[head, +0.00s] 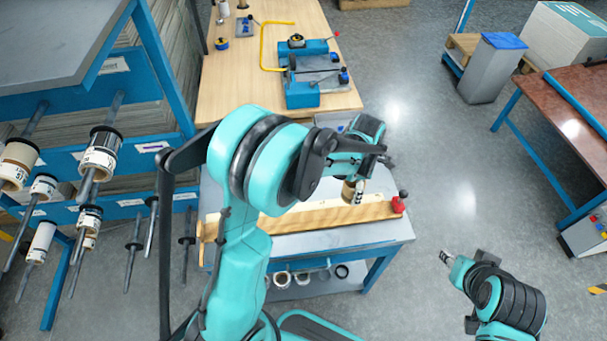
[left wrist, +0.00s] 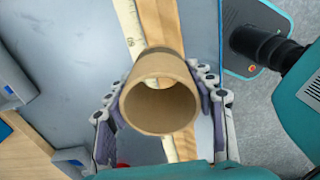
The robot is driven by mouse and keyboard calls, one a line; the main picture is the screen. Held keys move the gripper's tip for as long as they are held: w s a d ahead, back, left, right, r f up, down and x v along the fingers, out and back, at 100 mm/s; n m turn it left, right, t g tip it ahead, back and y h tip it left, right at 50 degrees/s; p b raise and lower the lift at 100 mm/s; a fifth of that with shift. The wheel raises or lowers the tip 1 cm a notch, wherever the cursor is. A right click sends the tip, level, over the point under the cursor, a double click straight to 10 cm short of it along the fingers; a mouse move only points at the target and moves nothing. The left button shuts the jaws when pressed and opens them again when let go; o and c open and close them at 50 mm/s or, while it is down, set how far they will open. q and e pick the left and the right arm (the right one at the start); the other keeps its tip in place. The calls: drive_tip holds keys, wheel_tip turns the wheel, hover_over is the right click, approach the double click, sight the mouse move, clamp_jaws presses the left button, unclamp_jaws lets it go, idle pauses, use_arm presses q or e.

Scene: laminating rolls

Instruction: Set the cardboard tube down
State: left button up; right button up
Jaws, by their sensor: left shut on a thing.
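A short brown cardboard tube (left wrist: 160,121) is between the fingers of my left gripper (left wrist: 160,98) in the left wrist view, its open end facing the camera. In the head view my left gripper (head: 358,180) is over the low worktable, and the tube (head: 348,193) shows below it, above or on the wooden measuring board (head: 310,217). I cannot tell whether the tube touches the board. The left gripper is shut on the tube. My right gripper (head: 446,258) is at the lower right, over the floor, too small to read.
The board has a scale strip and a red knob (head: 398,205) at its right end. The worktable's grey top (head: 290,243) has bare room in front of the board. A rack with rolls on rods (head: 98,155) stands left. A wooden bench (head: 235,85) with a blue device (head: 303,90) is behind.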

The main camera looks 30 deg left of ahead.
use_arm(q)
drive_tip(key=b, duration=0.3)
hover_over(337, 186)
wheel_tip(337, 186, down, 7)
drive_tip(key=shift+f+b, duration=0.45)
drive_tip(key=shift+f, duration=1.55)
drive_tip(key=shift+s, duration=0.1)
drive_tip(key=shift+f, duration=0.1)
drive_tip(key=o, duration=1.1)
